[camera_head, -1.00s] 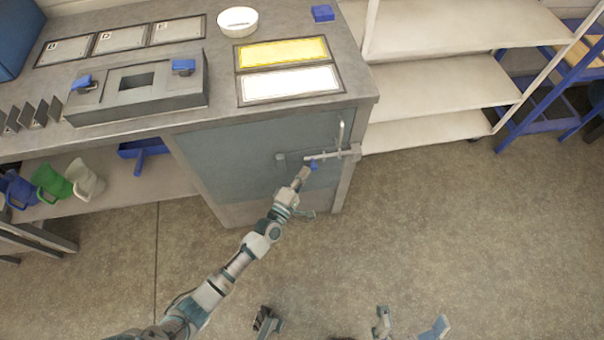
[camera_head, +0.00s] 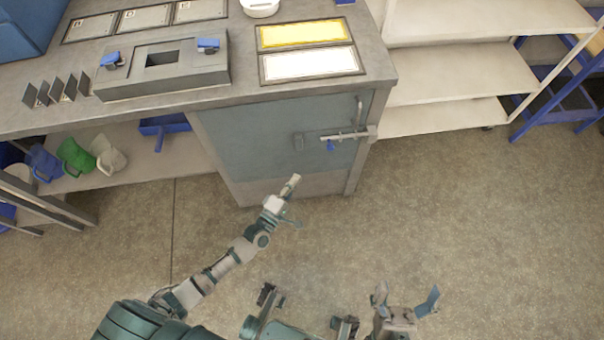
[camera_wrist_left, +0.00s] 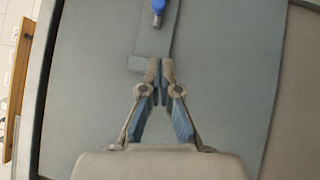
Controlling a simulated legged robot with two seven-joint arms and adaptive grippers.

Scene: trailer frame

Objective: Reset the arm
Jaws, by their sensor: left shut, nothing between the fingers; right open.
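My left gripper (camera_head: 291,186) is shut and empty, in front of the grey-blue cabinet door (camera_head: 250,135) and below its latch. In the left wrist view its fingertips (camera_wrist_left: 160,68) meet in front of the door. The metal bolt latch (camera_head: 350,134) has a blue handle (camera_head: 331,146), which also shows at the top of the left wrist view (camera_wrist_left: 158,6). The gripper is apart from the handle. My right gripper (camera_head: 407,299) is open and empty, low over the floor at the bottom of the head view.
The workbench top (camera_head: 240,85) holds a grey fixture (camera_head: 165,65), yellow and white panels and several dark cards. Jugs (camera_head: 75,155) stand on the shelf below. A white shelf rack (camera_head: 450,70) stands at the right. The floor (camera_head: 470,220) in front is clear.

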